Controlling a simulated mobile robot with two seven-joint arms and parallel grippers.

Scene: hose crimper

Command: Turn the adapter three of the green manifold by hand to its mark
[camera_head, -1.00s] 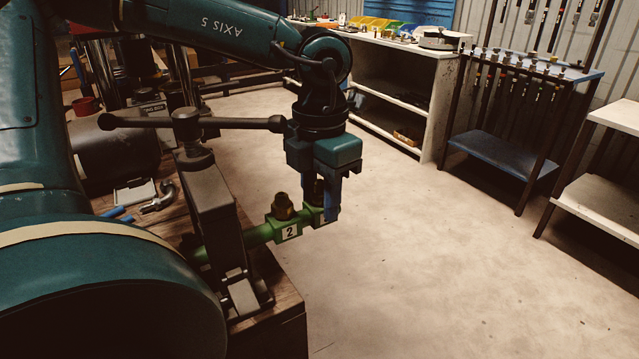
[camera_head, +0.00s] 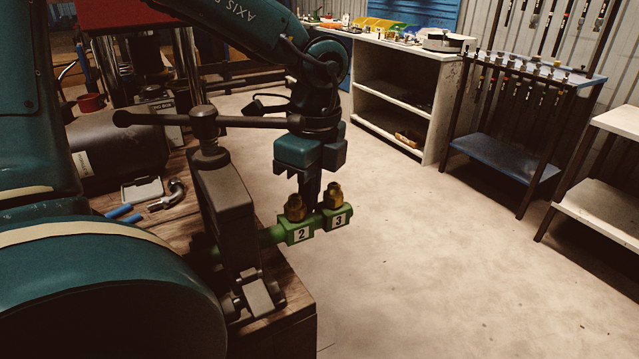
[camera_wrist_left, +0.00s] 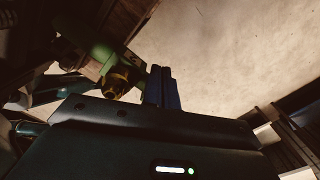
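The green manifold (camera_head: 271,236) sticks out to the right from a dark clamp (camera_head: 226,205) at the bench edge. Its end blocks carry the labels 2 and 3. Brass adapter three (camera_head: 335,197) stands upright on block 3, and another brass adapter (camera_head: 296,209) on block 2. My left gripper (camera_head: 311,200) points down just behind the manifold, apart from adapter three. In the left wrist view its two blue fingers (camera_wrist_left: 163,88) lie side by side with nothing between them. A brass adapter (camera_wrist_left: 117,84) shows to their left. The mark cannot be made out. My right gripper is out of view.
The clamp's long handle bar (camera_head: 215,121) passes close to my left wrist. A wooden bench (camera_head: 283,307) holds a bent fitting (camera_head: 172,194) and blue-handled tools (camera_head: 120,212). A white shelf (camera_head: 432,100) and a blue rack (camera_head: 500,160) stand behind. The floor to the right is clear.

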